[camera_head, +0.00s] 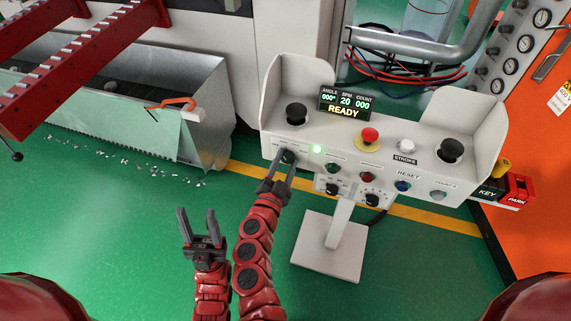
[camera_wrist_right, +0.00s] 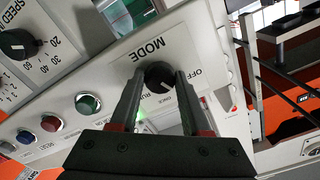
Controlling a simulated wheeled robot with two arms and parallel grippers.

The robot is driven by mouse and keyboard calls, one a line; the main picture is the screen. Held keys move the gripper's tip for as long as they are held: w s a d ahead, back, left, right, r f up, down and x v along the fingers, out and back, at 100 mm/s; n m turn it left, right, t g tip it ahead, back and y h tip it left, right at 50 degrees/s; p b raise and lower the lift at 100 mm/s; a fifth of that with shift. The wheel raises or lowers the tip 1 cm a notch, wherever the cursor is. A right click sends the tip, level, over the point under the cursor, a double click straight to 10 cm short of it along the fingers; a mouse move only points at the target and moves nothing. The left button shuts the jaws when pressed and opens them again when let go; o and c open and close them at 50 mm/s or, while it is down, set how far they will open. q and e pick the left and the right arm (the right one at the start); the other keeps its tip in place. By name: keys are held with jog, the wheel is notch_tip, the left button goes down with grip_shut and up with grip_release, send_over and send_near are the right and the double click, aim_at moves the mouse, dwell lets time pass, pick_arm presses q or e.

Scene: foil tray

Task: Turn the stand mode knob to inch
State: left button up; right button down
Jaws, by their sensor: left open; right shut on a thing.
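The stand mode knob (camera_head: 289,155) is a black round knob at the left end of the white control stand's (camera_head: 345,155) front panel. In the right wrist view the mode knob (camera_wrist_right: 160,76) has a pale pointer mark and sits beside the word MODE. OFF is readable; the other position labels are partly hidden by the fingers, and I cannot tell the exact setting. My right gripper (camera_head: 281,160) is shut on the knob, one finger on each side. My left gripper (camera_head: 202,228) is open and empty, above the green floor, left of the right arm.
The stand also carries a red emergency button (camera_head: 369,136), black palm buttons, a speed knob (camera_wrist_right: 18,43) and coloured buttons. The display (camera_head: 345,102) reads READY. A scrap bin (camera_head: 205,110) stands at left, an orange cabinet (camera_head: 540,190) at right.

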jog(key=shift+m, duration=0.6)
jog(key=shift+c, duration=1.8)
grip_release()
